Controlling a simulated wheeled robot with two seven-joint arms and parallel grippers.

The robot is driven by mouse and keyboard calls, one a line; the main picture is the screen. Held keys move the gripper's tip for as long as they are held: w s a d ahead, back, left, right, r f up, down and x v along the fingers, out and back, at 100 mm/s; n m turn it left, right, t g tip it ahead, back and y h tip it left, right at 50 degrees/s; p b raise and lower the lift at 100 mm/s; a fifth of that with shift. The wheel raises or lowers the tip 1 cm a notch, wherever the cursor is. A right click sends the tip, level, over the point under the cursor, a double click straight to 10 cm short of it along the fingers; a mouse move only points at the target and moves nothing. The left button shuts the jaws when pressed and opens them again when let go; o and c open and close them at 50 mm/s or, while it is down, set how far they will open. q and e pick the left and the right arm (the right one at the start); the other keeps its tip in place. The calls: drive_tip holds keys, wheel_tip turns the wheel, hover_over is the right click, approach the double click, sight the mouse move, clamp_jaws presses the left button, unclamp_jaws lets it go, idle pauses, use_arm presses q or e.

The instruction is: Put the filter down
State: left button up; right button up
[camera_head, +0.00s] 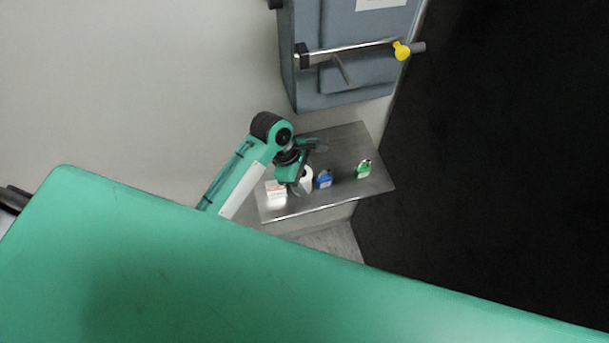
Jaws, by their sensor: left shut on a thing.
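The filter, a small white cylinder (306,179), is at the front left part of a metal shelf (345,145). My left gripper (299,185) reaches in from the left and is shut on the filter. The gripper partly covers the filter. I cannot tell whether its base touches the shelf top or is slightly above it. My right gripper is not in view.
A small white and red box (275,189) sits left of the filter. A blue padlock (323,180) stands close to its right, and a green padlock (363,171) farther right. A blue-grey cabinet (350,75) with a bar handle hangs above. The shelf's back right is clear.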

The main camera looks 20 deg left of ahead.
use_arm(q)
drive_tip(key=shift+w+f, duration=0.1)
drive_tip(key=o, duration=1.1)
drive_tip(key=shift+c, duration=0.2)
